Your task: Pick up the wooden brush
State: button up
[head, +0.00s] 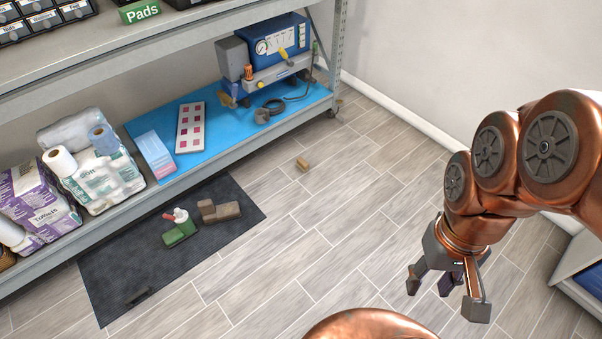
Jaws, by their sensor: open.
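No object is clearly recognizable as the wooden brush at this size. A small tan-brown block-like object (303,163) lies on the floor right of the mat. Brown blocks (221,211) lie on the dark mat. A small tan object (229,100) lies on the lower shelf by the blue machine. I cannot tell whether any of these is the brush. My gripper (446,290) hangs at the lower right, fingers spread, open and empty. It is well to the right of all these objects and apart from them.
The dark mat (110,270) also holds a green block (180,233), a red-and-white item (179,215) and a small dark object (140,296). The rack's lower shelf (170,187) carries packs of rolls and the blue machine (280,42). Floor between mat and gripper is clear.

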aim_at(302, 164)
jog(key=u, duration=0.75)
jog(key=i, duration=0.35)
jog(key=u, duration=0.6)
jog(key=i, duration=1.45)
jog(key=z, duration=0.5)
jog(key=i, duration=0.7)
jog(key=z, duration=0.35)
